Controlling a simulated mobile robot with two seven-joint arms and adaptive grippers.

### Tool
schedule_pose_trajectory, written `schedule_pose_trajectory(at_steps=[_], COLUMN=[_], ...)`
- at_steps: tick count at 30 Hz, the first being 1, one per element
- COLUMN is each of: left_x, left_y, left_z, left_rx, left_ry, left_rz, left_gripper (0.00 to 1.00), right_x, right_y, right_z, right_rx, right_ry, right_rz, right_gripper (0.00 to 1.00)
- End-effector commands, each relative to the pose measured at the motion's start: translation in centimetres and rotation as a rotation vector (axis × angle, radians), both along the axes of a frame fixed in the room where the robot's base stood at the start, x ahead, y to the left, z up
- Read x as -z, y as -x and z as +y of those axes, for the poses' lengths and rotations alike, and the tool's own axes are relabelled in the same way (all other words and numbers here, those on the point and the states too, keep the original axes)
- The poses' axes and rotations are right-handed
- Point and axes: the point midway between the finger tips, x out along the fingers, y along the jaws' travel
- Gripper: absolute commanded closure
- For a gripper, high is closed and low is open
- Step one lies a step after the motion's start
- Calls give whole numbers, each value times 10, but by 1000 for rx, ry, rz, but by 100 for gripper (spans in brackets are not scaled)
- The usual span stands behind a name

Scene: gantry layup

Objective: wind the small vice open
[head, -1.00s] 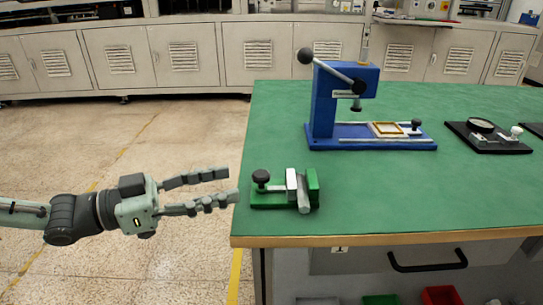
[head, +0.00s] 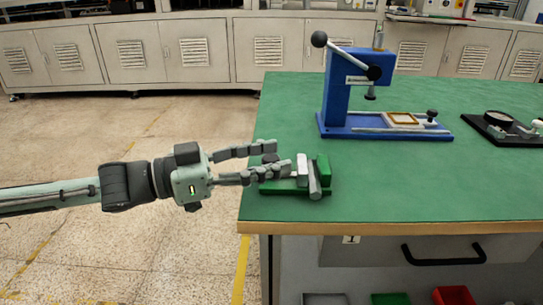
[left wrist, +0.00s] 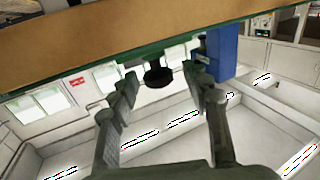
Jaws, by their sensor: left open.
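The small vice (head: 323,172) sits near the table's front left corner, with a green base, a green end block and pale grey jaw parts. Its black knob (left wrist: 158,73) faces left and shows in the left wrist view between my fingers. My left gripper (head: 281,158) reaches in from the left at the knob end of the vice. Its fingers are open, one to each side of the knob, which they partly hide in the head view. I cannot tell whether either finger touches it. My right gripper is not in view.
A blue press (head: 338,95) with a lever stands behind the vice on the green table (head: 420,185). A black fixture (head: 500,130) lies at the right. The table's wooden front edge (head: 400,227) runs below the vice. The table is clear to the vice's right.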

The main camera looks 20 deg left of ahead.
Motion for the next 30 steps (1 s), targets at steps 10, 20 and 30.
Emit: schedule_pose_trajectory(at_steps=[10, 20, 30], left_x=[0, 0, 0], left_y=[-4, -4, -3], left_z=[-6, -6, -6], left_rx=[2, 2, 1], left_ry=[-1, -1, -1], left_rz=[-1, -1, -1], left_gripper=[52, 76, 100], right_x=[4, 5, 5], right_y=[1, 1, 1], right_z=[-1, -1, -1], right_rx=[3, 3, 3], right_ry=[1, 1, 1], right_rz=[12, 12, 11], right_gripper=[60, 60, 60])
